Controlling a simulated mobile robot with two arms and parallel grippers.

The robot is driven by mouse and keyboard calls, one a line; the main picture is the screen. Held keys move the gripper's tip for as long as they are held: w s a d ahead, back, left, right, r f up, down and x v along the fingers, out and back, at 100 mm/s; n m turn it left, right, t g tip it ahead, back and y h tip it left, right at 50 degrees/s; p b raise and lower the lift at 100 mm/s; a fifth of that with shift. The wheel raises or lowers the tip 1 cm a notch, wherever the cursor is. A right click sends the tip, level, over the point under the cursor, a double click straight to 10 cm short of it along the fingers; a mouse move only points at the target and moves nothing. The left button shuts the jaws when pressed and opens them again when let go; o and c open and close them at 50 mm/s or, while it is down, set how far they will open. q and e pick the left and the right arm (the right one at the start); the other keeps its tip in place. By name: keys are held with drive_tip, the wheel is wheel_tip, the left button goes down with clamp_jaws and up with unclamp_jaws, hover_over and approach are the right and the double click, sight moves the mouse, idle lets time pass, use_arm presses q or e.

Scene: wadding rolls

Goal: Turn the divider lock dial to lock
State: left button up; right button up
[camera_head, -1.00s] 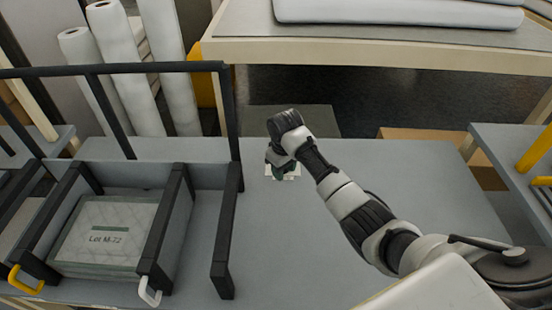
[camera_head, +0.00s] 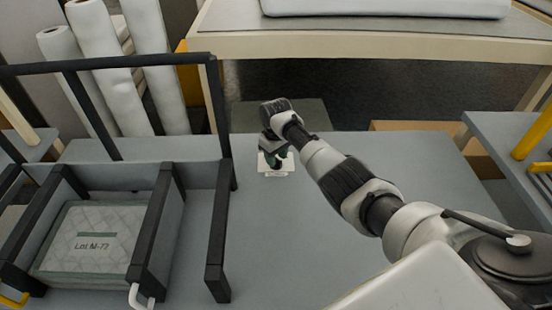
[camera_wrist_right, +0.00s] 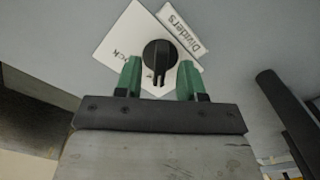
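The divider lock dial (camera_wrist_right: 160,62) is a black round knob with a pointer on a white plate (camera_wrist_right: 122,36) lying on the grey table. A label beside it reads "Dividers" (camera_wrist_right: 182,30), and part of a word ending in "ock" shows on the plate. My right gripper (camera_wrist_right: 160,75) is open, with its green fingertips on either side of the dial's lower part; I cannot tell whether they touch it. In the head view the right gripper (camera_head: 276,160) is over the plate (camera_head: 288,163), and the dial is hidden behind it. My left gripper is not in view.
A black-framed divider rack (camera_head: 217,235) stands left on the table (camera_head: 300,250), holding a packet marked "Lot M-77" (camera_head: 95,240). White rolls (camera_head: 115,70) stand behind. A higher bench (camera_head: 380,45) is at the back. The table right of the plate is clear.

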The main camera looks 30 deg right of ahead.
drive_tip(key=shift+f, duration=0.35)
drive_tip(key=shift+c, duration=0.4)
clamp_jaws()
